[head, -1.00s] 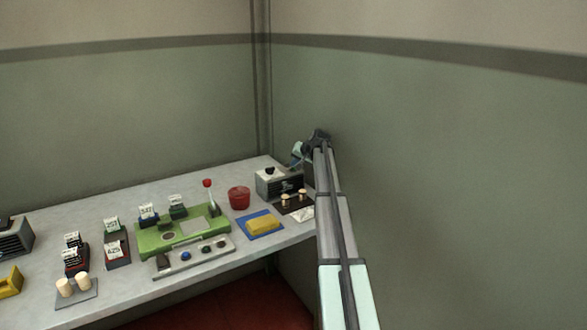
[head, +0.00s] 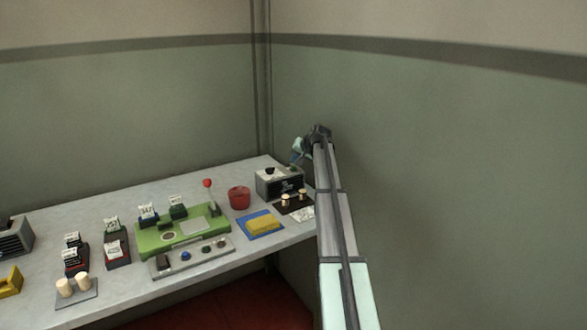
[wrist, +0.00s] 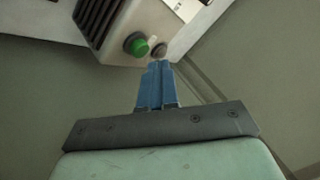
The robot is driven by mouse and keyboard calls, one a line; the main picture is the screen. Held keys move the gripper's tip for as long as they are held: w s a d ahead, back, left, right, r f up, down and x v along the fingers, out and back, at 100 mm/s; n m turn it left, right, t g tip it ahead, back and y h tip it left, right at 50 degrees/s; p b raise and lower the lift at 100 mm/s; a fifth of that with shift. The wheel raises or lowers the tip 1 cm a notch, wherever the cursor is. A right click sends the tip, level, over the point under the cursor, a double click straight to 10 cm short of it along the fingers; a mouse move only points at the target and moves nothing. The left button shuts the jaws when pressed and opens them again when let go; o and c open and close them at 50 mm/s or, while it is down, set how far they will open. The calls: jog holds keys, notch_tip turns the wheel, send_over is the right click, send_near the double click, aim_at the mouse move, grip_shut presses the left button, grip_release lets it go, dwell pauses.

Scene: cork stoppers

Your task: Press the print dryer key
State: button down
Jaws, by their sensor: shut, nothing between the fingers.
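A pale box with a dark slatted grille (wrist: 97,18) fills the top of the wrist view. Its face carries a green button (wrist: 136,45) and a smaller grey knob (wrist: 159,49) beside it. My gripper (wrist: 158,66) is shut and empty, its blue fingers pointing at that face. The tips are just below the grey knob and to the right of the green button. I cannot tell whether they touch it. In the head view my gripper (head: 294,162) is small, above a grey box (head: 280,184) at the table's right end. The button does not show there.
A dark mat with cork stoppers (head: 294,208) lies in front of the grey box. The wall is close to my arm on the right. Another grilled box (head: 14,238) stands far left.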

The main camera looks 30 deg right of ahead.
aim_at(295, 167)
jog(key=shift+r, duration=2.45)
